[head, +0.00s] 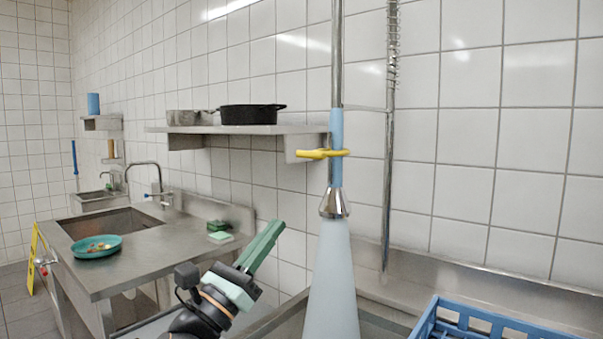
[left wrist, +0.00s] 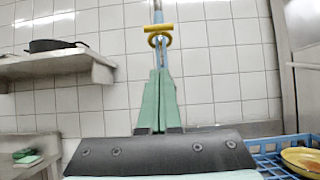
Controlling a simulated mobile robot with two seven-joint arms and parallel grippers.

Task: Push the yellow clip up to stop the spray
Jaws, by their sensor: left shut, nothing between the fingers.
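The yellow clip (head: 323,153) sits around the light blue handle (head: 336,132) of a hanging spray, with its bar pointing left. Below it, the silver spray head (head: 334,203) lets out a wide pale cone of water (head: 333,280). My left gripper (head: 276,225), with green fingers, is shut and empty, to the left of the spray and lower than the clip. In the left wrist view the closed fingertips (left wrist: 159,72) point up toward the clip (left wrist: 160,32), apart from it in the picture. The spray head is hidden behind the fingers there. My right gripper is not in view.
A blue crate (head: 478,325) stands at the lower right; a yellow dish (left wrist: 303,160) lies in it. A wall shelf (head: 240,130) holds a black pan (head: 251,114) and a metal pot. A counter (head: 150,255) with a sink and teal plate (head: 96,247) is at left.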

